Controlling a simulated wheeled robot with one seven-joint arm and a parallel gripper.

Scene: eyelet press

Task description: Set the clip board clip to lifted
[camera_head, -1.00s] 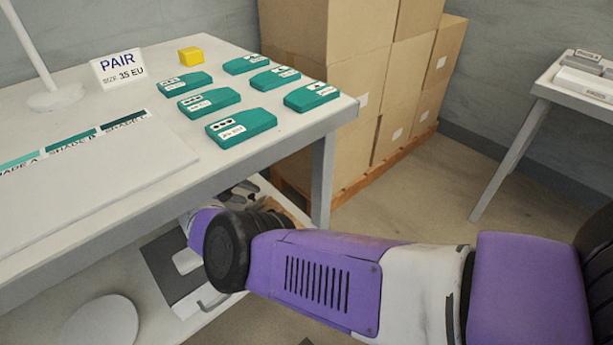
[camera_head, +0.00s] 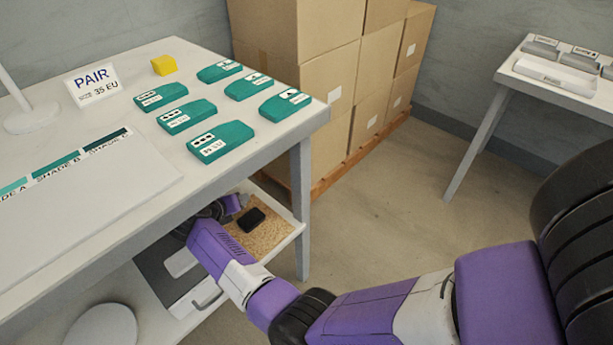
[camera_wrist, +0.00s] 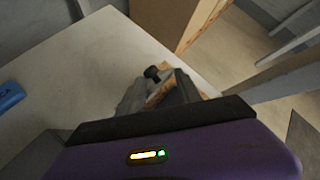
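A tan speckled board (camera_head: 268,236), which looks like the clip board, lies on the lower shelf under the table's right end. A small black piece (camera_head: 251,218) sits on it; I cannot tell for sure whether this is the clip or how it is set. My gripper (camera_head: 222,208) is low at the board's left side, partly hidden by the table edge and my wrist. In the wrist view my gripper's fingers (camera_wrist: 157,90) stand apart, with tan material (camera_wrist: 160,93) showing between them. A black piece (camera_wrist: 152,73) shows just beyond the fingertips.
The table (camera_head: 130,205) overhangs the shelf, and its leg (camera_head: 300,205) stands close to the right. A dark box with a handle (camera_head: 207,300) is left of my wrist. Several teal cases (camera_head: 220,140) lie on top. Stacked cartons (camera_head: 330,90) stand behind; the floor at right is clear.

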